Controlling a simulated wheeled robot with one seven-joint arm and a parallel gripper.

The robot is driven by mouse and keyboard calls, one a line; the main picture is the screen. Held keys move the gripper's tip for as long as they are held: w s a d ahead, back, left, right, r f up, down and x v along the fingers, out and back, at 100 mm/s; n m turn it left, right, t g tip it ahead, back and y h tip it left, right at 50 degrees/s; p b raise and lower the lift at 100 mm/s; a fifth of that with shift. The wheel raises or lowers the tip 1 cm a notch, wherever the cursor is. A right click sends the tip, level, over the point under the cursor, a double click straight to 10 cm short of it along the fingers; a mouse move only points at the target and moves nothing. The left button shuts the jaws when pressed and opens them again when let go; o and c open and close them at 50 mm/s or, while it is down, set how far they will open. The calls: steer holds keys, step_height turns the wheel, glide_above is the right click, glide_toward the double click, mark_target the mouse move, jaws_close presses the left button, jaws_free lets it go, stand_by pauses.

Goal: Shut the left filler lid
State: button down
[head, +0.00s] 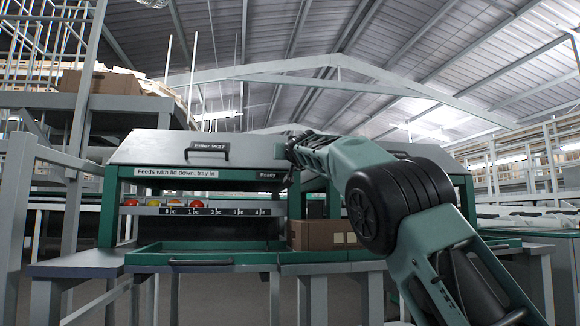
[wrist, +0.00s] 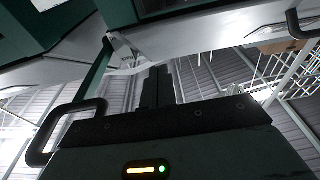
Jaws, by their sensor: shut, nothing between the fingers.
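The left filler lid (head: 165,148), a grey panel with a dark handle (head: 208,152) and the label "Filler W27", slopes forward over the left filler in the head view. Its front edge appears to lie on the green frame, just above the sign strip (head: 175,173). The small display beside the sign reads "Ready". My gripper (head: 294,151) is at the lid's right end; I cannot tell if it touches the lid. In the wrist view my gripper's dark fingers (wrist: 155,85) are together and empty, below a pale panel (wrist: 205,32).
A green tray (head: 210,258) sits at the filler's front, above a grey table. Red, orange and yellow tomatoes (head: 194,204) lie inside, behind a numbered strip. A brown carton (head: 322,235) stands right of them. My arm partly hides the right filler and its lid (head: 385,147).

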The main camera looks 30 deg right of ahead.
steer(key=s+a+f+b, duration=0.1)
steer(key=s+f+b, duration=0.3)
steer(key=f+b, duration=0.2)
steer(key=shift+s+a+f+b, duration=0.25)
steer(key=shift+s+f+b, duration=0.15)
steer(key=shift+f, duration=0.8)
